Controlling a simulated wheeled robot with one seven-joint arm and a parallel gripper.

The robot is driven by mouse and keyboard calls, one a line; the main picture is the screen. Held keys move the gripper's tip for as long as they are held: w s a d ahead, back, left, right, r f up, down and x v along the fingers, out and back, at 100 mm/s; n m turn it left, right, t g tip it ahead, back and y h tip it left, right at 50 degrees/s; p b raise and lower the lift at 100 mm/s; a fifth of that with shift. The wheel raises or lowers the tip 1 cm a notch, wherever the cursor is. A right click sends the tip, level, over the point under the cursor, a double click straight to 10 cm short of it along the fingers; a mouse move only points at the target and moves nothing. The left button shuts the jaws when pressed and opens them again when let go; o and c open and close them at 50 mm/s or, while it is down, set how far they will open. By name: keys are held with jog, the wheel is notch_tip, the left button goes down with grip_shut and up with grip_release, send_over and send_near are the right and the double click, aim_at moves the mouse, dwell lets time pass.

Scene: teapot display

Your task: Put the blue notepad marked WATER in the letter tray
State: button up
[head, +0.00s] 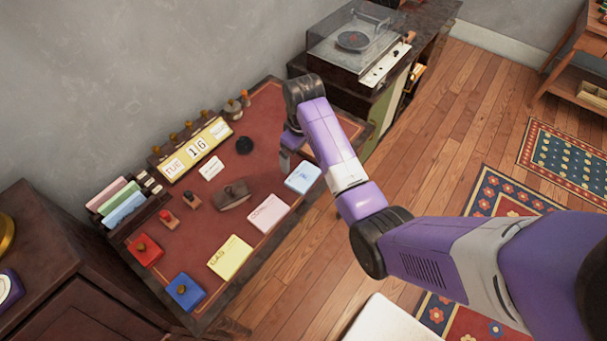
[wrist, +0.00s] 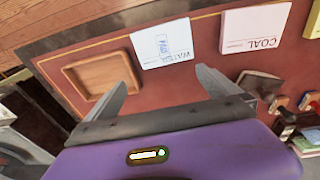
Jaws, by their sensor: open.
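The pale blue notepad (head: 303,178) lies flat near the desk's front edge, at the right end of a row of pads. In the wrist view the notepad (wrist: 163,48) looks nearly white, and its WATER lettering shows. A shallow wooden tray (wrist: 68,78), probably the letter tray, lies empty on the desk left of the notepad there; my arm seems to hide it in the head view. My gripper (head: 286,160) is open and empty above the desk, pointing down. In the wrist view its fingertips (wrist: 163,68) are spread, with the notepad beyond them.
A pink COAL pad (head: 268,214) and a yellow pad (head: 230,257) lie along the desk's front edge. A calendar (head: 195,150) and a card rack (head: 117,204) line the back.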

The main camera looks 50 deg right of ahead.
aim_at(303, 176)
jog(key=shift+s+a+r+g+y, duration=0.1)
jog(key=shift+s+a+g+y, duration=0.15)
jog(key=shift+s+g+y, duration=0.45)
jog(key=shift+s+f+h, duration=0.3)
jog(key=shift+s, duration=0.05)
jog(key=shift+s+a+f+p, duration=0.15)
jog(key=shift+f+p, duration=0.2)
jog(key=shift+f, duration=1.45)
jog(key=shift+s+f+p, duration=0.1)
jog(key=shift+f+p, duration=0.2)
jog(key=shift+f, duration=1.45)
jog(key=c, duration=1.2)
jog(key=shift+r, duration=0.1)
jog(key=shift+c, duration=0.2)
